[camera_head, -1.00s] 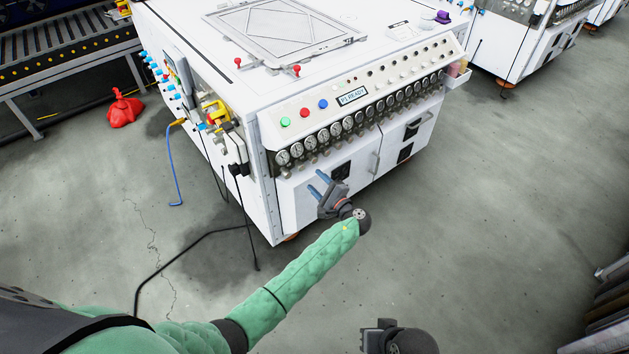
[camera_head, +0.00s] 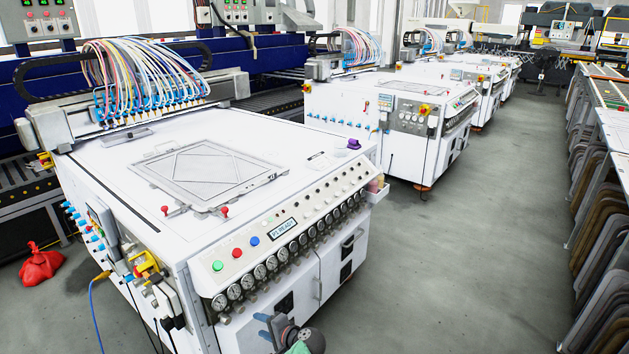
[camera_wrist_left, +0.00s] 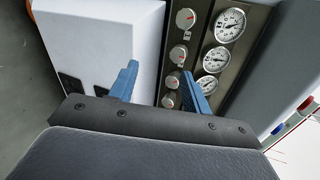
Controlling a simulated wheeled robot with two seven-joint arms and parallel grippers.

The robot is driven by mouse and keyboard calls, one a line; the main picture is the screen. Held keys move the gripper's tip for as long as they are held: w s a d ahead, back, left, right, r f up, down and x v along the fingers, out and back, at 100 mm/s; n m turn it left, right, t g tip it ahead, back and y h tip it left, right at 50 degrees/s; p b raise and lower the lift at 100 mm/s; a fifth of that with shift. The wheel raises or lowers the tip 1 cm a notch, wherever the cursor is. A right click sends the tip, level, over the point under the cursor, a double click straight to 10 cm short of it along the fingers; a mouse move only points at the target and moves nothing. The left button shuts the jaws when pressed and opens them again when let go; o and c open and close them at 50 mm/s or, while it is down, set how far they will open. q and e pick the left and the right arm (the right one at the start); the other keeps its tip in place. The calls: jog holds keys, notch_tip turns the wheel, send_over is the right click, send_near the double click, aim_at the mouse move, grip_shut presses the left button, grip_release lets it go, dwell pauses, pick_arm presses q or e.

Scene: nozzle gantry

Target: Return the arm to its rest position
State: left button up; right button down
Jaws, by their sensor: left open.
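My left gripper (camera_head: 268,325) shows at the bottom of the head view, in front of the near white machine's front face. In the left wrist view its two blue fingers (camera_wrist_left: 160,85) stand apart with nothing between them. Behind the fingers are the machine's round gauges (camera_wrist_left: 221,58) and a column of knobs (camera_wrist_left: 180,53). I cannot tell how far the fingertips are from the panel. Only the end of my green left arm (camera_head: 300,347) shows. My right gripper is not in view.
The near white machine (camera_head: 130,165) fills the left and middle, with a row of gauges (camera_head: 259,271) and coloured buttons along its front. The grey aisle floor (camera_head: 470,250) is open. Racks (camera_head: 600,230) line the right.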

pick_arm(q)
jog(key=s+d+r+n+g+h+p, duration=0.1)
jog(key=s+d+r+n+h, duration=0.2)
jog(key=s+r+h, duration=0.5)
jog(key=s+d+r+n+g+h+p, duration=0.15)
jog(key=s+r+h, duration=0.3)
jog(key=s, duration=0.85)
jog(key=s+a+f+n+g+p, duration=0.1)
jog(key=s+f, duration=0.1)
jog(key=s, duration=0.9)
jog(key=s+a+f+g+p, duration=0.1)
jog(key=s+f+g, duration=0.1)
jog(key=s, duration=1)
jog(key=shift+s+a+f+n+h, duration=0.15)
jog(key=shift+a+f+n+h, duration=0.2)
jog(key=shift+f, duration=0.1)
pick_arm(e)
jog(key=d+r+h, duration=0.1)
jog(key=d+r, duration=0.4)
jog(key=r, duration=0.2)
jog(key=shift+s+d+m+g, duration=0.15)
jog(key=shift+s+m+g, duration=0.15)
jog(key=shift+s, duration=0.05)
pick_arm(q)
jog(key=shift+g, duration=0.25)
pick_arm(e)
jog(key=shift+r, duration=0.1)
